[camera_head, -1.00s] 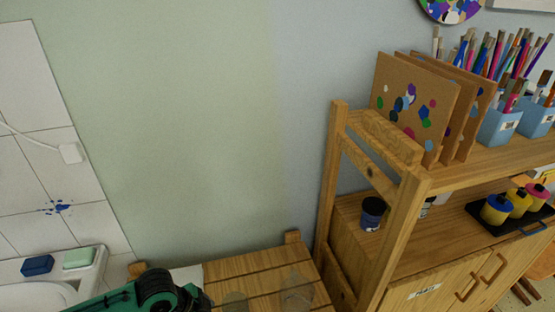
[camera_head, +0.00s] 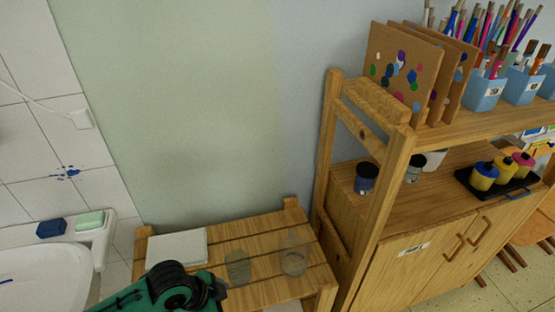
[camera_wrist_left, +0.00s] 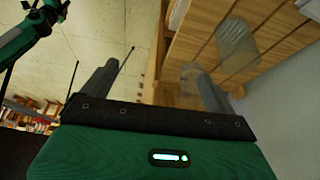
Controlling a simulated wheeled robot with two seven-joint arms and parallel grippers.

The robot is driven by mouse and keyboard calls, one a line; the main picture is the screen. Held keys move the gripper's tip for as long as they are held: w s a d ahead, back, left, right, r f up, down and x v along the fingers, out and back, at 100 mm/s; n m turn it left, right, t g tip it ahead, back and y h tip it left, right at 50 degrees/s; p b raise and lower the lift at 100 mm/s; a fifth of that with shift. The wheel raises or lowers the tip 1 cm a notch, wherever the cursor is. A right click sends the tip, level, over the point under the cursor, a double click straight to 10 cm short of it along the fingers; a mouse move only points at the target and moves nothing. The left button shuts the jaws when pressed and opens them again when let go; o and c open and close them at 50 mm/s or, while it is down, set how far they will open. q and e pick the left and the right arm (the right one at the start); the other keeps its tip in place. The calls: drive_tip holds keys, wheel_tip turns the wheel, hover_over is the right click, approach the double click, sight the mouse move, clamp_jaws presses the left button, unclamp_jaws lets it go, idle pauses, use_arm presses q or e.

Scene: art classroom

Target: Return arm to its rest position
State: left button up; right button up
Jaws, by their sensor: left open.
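My left arm (camera_head: 165,292), green with black joints, comes in at the bottom left of the head view, in front of the low slatted wooden rack (camera_head: 262,228). My left gripper (camera_wrist_left: 155,85) shows in the wrist view with its two grey fingers wide apart and nothing between them. A clear glass (camera_wrist_left: 236,42) stands beyond the right finger there, apart from the palm. My right gripper is not in view. A green arm part (camera_wrist_left: 28,32) at the top left of the wrist view looks like mine.
Two clear glasses, one on the left (camera_head: 237,266) and one on the right (camera_head: 293,256), stand on the rack beside a white flat block (camera_head: 177,248). A wooden shelf unit (camera_head: 400,175) with paint jars and brushes is at right. A sink (camera_head: 45,280) is at left.

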use_arm(q)
drive_tip(key=s+a+f+n+t+y, duration=0.1)
drive_tip(key=s+a+n+y, duration=0.4)
drive_tip(key=s+a+n, duration=0.65)
wheel_tip(320, 180, down, 32)
drive_tip(key=s+d+g, duration=0.1)
drive_tip(key=s, duration=0.1)
drive_tip(key=s+a+f+g, duration=0.1)
drive_tip(key=s+a+f, duration=0.2)
drive_tip(key=s+f, duration=1.5)
drive_tip(key=shift+s+a+f, duration=0.15)
drive_tip(key=shift+s+a, duration=0.05)
drive_tip(key=shift+s, duration=0.05)
